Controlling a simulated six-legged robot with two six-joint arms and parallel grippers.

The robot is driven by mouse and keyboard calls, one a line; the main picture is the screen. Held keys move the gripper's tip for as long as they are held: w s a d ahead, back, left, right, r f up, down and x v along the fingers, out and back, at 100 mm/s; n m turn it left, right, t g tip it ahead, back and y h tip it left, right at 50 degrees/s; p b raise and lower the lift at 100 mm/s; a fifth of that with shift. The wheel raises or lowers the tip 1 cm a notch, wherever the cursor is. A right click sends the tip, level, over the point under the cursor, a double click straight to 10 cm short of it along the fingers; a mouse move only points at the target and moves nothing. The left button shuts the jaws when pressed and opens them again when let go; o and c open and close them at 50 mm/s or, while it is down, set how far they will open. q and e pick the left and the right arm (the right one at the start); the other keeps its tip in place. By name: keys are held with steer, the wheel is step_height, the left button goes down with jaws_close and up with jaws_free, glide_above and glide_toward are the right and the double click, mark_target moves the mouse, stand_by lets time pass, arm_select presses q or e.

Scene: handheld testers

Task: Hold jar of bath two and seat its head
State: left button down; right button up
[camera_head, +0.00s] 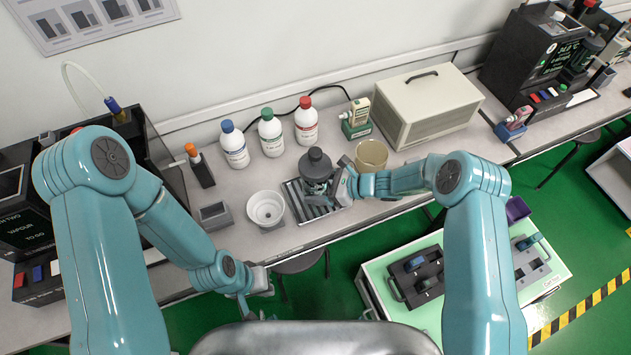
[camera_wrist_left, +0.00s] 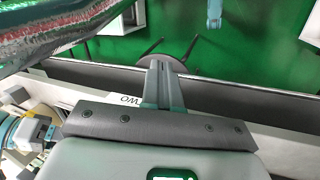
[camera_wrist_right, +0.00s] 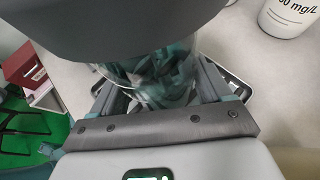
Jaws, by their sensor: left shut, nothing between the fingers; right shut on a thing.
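The jar (camera_wrist_right: 160,80) is clear glass with a dark grey head (camera_head: 315,161) on top. It stands upright over the ribbed metal tray (camera_head: 294,188) on the bench. My right gripper (camera_head: 338,187) is shut around the jar from the right, below the head. In the right wrist view the head (camera_wrist_right: 110,25) fills the top and hides the jar's rim, so I cannot tell how closely the head sits. My left gripper (camera_wrist_left: 164,70) is shut and empty, in front of the bench edge, low and left of the jar.
A white bowl-like vessel (camera_head: 266,208) stands just left of the tray, and a yellowish beaker (camera_head: 371,154) to its right. Three capped bottles (camera_head: 271,134) stand behind. A beige case (camera_head: 428,105) is at back right. A stool (camera_head: 298,263) is below the bench edge.

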arm_select(q)
steer(key=m+t+y, duration=0.3)
steer(key=m, duration=0.4)
glide_toward(315, 150)
steer(key=shift+x, duration=3.2)
